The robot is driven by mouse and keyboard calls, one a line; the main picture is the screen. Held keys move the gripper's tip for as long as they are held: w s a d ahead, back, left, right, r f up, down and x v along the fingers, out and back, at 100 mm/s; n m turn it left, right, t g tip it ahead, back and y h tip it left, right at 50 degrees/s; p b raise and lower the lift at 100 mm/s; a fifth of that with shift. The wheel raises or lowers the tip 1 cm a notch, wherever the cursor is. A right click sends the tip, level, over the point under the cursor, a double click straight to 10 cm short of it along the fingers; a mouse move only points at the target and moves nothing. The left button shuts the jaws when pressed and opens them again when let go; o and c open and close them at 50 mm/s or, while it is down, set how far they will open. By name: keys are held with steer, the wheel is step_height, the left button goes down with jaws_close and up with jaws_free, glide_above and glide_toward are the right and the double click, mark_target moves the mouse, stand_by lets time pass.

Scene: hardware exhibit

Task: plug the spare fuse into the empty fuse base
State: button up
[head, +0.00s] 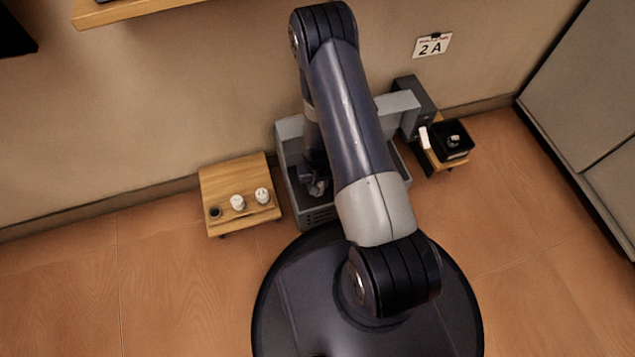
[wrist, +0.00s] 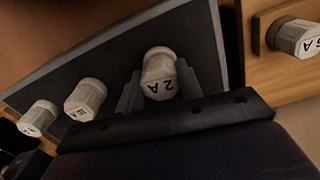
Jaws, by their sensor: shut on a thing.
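My gripper (wrist: 160,88) is shut on a white fuse (wrist: 160,66) marked "2 A", with one finger on each side of it. The held fuse is over the dark panel of a grey open box (wrist: 212,35), in line with two other white fuses, one nearer (wrist: 85,98) and one farther left (wrist: 38,118). Its lower end and any base under it are hidden, so I cannot tell whether it is seated. In the head view my gripper (head: 317,186) is down inside the grey box (head: 290,128), mostly behind my arm.
A wooden stand (head: 225,180) left of the box holds two white fuses (head: 237,202) (head: 262,195) and a dark empty socket (head: 215,212). A black bin (head: 464,153) stands right; a grey cabinet (head: 590,95) is farther right.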

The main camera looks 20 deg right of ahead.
steer(key=shift+f+b, duration=0.2)
steer(key=shift+b, duration=0.1)
stand_by(0.4)
steer(key=o, duration=1)
steer(key=shift+o, duration=0.5)
steer(key=o, duration=0.4)
steer(key=shift+r+p, duration=2.25)
steer(key=shift+r, duration=1.25)
